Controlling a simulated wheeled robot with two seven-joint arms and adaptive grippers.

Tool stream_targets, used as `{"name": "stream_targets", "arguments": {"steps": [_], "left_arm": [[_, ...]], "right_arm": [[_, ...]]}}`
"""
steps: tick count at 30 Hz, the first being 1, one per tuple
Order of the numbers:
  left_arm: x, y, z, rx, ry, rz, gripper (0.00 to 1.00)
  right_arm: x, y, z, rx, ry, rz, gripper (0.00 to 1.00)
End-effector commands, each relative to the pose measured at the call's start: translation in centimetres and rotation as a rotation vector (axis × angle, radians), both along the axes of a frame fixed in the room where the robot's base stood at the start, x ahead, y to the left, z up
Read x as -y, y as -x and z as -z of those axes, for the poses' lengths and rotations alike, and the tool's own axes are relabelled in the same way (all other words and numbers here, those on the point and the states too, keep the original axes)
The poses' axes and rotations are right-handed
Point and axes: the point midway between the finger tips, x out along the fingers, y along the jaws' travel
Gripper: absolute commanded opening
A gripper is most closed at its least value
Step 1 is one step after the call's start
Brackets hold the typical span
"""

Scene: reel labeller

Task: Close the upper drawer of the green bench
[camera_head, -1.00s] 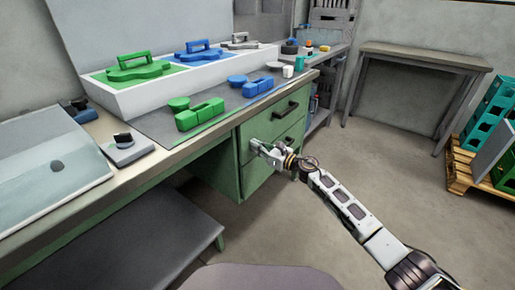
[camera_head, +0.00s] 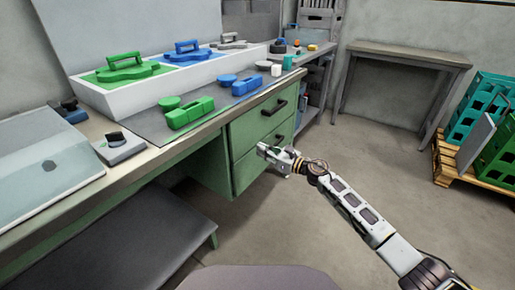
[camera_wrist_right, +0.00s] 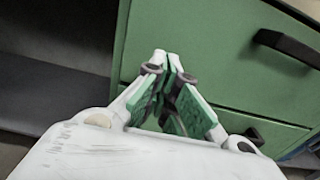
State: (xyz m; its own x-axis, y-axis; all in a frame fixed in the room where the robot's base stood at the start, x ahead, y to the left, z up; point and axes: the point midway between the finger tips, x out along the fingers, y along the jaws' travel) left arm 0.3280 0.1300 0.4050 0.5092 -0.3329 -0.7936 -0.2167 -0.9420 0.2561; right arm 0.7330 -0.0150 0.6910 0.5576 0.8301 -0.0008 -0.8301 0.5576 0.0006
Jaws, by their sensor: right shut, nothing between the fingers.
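The green bench's upper drawer (camera_head: 252,122) is at the right end of the bench, with a dark bar handle (camera_head: 274,107). Its front looks about flush with the lower drawer (camera_head: 244,172); I cannot tell whether a small gap remains. In the right wrist view the upper drawer front (camera_wrist_right: 215,50) and its handle (camera_wrist_right: 286,46) fill the upper right. My right gripper (camera_head: 263,150) is shut and empty in front of the drawers, hiding part of the lower one. Its fingertips (camera_wrist_right: 168,65) show against the green fronts; contact is unclear. My left gripper is out of view.
On the bench (camera_head: 150,158) are a white tray (camera_head: 130,98) with coloured pieces, and green and blue parts on a dark mat. A grey shelf (camera_head: 150,235) is below at left. Open floor lies right of the drawers, before a side table (camera_head: 405,56) and crates on a pallet.

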Motion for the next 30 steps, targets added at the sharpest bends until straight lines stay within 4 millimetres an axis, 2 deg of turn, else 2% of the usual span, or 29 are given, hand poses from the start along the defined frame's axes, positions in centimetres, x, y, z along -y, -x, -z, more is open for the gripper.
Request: {"name": "stream_targets", "arguments": {"steps": [8,15,19,30], "left_arm": [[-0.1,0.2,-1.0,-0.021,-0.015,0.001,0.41],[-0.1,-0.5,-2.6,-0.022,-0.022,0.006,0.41],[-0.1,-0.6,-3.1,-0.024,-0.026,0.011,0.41],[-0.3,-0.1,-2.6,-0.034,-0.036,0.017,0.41]], "right_arm": [[2.8,1.9,0.0,-0.001,0.001,0.001,0.0],[4.7,3.1,0.0,-0.001,0.002,0.001,0.0],[5.1,3.4,0.0,0.001,0.001,0.0,0.0],[5.3,3.6,0.0,0.001,0.001,0.0,0.0]]}}
